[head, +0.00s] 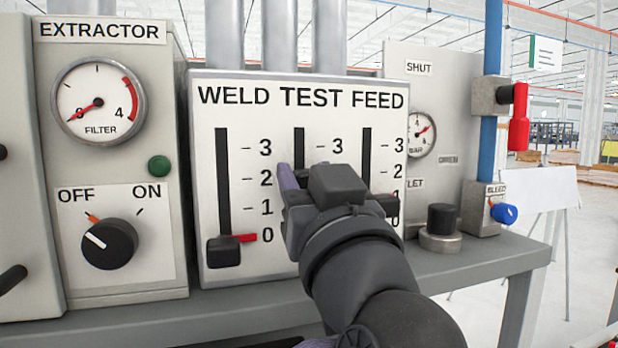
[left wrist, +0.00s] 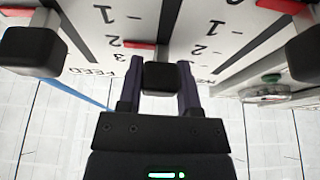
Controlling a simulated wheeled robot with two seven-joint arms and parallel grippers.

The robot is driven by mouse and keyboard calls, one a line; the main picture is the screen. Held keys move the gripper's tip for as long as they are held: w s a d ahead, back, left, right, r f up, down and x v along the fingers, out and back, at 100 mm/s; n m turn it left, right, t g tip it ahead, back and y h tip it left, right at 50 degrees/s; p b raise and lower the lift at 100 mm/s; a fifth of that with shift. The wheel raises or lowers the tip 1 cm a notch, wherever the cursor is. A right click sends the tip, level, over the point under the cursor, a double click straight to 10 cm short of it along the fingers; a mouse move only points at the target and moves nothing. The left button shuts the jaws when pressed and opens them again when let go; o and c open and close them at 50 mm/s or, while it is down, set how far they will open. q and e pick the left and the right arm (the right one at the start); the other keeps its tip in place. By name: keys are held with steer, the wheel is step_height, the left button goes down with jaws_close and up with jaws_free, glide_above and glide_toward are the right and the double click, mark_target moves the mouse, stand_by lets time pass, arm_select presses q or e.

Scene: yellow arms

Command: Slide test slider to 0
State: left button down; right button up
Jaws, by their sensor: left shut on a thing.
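The panel (head: 258,90) carries WELD, TEST and FEED slots, each with a scale. My left gripper (head: 296,180) covers the TEST slot (head: 299,140) in the head view and hides its knob. In the left wrist view, which is upside down, my left gripper (left wrist: 160,78) has its two fingers on either side of the black test slider knob (left wrist: 162,78), shut on it. The red pointer (left wrist: 140,44) of this slider is by the 2 mark. My right gripper is in neither view.
The WELD slider (head: 223,252) sits at 0 to the left. The FEED slider (head: 386,205) is close on the right, between 0 and 1. An extractor box (head: 100,180) with a knob stands left. A grey bench (head: 480,260) runs below; valves stand on the right.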

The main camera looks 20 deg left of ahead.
arm_select(q)
steer(key=shift+f, duration=0.1)
stand_by(0.8)
step_height(320, 180, down, 7)
steer(key=b, duration=0.8)
steer(key=shift+r+b, duration=0.2)
steer(key=shift+b, duration=0.2)
steer(key=shift+r, duration=0.1)
steer(key=shift+c, duration=1.4)
jaws_free()
steer(key=b+v, duration=0.5)
steer(key=v, duration=0.5)
